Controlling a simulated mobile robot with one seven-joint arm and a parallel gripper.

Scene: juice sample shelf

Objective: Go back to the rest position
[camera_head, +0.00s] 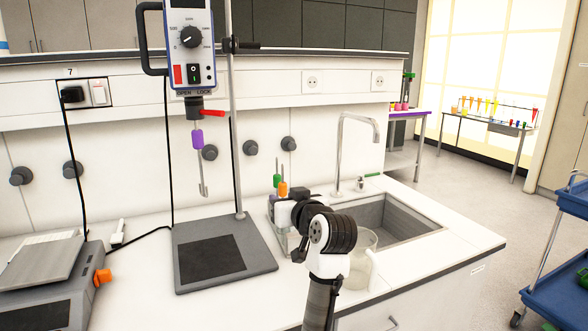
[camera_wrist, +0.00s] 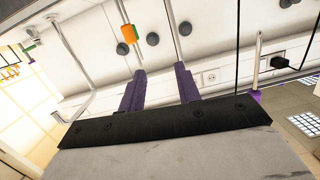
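My arm (camera_head: 332,235) rises from the bottom of the head view and bends over the counter in front of the sink. Its gripper end is near the stirrer rack and a clear beaker; the fingertips are hard to make out there. In the wrist view my gripper (camera_wrist: 161,82) shows two purple fingers standing apart. Nothing is seen held between them. The wrist picture looks upside down, with an orange handle (camera_wrist: 128,33) beyond the fingers.
A rack with green and orange (camera_head: 282,188) handled tools stands close to my gripper. The beaker (camera_head: 361,262) is just right of my arm, by the sink (camera_head: 392,218). An overhead mixer (camera_head: 190,45) with a purple-handled stirrer (camera_head: 197,137) hangs over a stand base (camera_head: 250,248). A scale (camera_head: 40,290) is left.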

